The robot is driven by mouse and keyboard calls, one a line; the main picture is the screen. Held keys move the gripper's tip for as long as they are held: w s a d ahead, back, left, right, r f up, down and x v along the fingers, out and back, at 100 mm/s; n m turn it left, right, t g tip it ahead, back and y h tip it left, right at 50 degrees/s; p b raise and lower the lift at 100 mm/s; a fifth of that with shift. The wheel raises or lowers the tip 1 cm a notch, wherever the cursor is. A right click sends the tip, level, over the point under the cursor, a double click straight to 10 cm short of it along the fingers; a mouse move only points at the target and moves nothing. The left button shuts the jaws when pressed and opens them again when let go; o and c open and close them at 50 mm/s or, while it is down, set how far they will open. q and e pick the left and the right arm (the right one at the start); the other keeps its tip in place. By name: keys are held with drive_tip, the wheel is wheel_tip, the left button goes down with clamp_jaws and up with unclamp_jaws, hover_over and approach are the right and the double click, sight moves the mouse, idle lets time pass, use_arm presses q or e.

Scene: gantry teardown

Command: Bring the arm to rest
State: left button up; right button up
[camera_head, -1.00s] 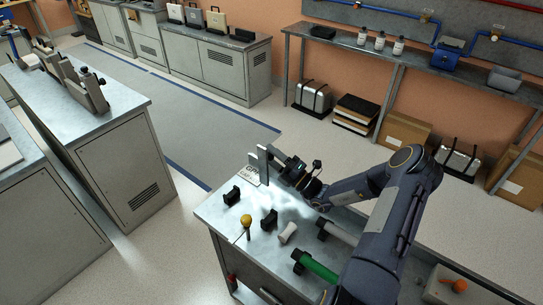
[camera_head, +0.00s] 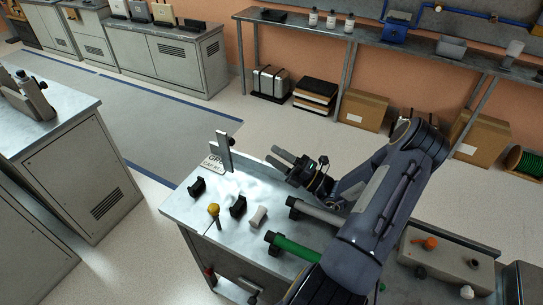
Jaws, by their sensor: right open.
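My right arm comes in from the lower right and bends back at its elbow. My right gripper (camera_head: 273,157) is open and empty above the back right part of the metal workbench (camera_head: 178,207). A grey upright bracket (camera_head: 225,153) with a hole stands at the bench's back corner, left of the gripper and apart from it. My left gripper is not in view.
On the bench are black blocks (camera_head: 197,187), a yellow-knobbed tool (camera_head: 213,210), a white roller (camera_head: 257,217), a green cylinder (camera_head: 295,247) and a grey cylinder (camera_head: 318,213). A grey box (camera_head: 445,257) with an orange knob stands at right. Open floor lies behind.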

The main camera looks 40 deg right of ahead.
idle(0.4)
drive_tip(key=s+a+r+n+g+y, duration=0.35)
drive_tip(key=a+n+g, duration=0.45)
drive_tip(key=a+n, duration=0.35)
drive_tip(key=s+a+r+n+g+y, duration=0.2)
drive_tip(key=a+r+n+g, duration=0.2)
drive_tip(key=a+n+g, duration=0.55)
drive_tip(key=s+a+r+n+t+h, duration=0.1)
drive_tip(key=s+n+h, duration=0.4)
drive_tip(key=n, duration=0.7)
drive_tip(key=s+a+n+t+h, duration=0.1)
drive_tip(key=s+n+h, duration=0.4)
drive_tip(key=n, duration=0.8)
drive_tip(key=shift+s+r+t, duration=0.35)
drive_tip(key=shift+s, duration=0.85)
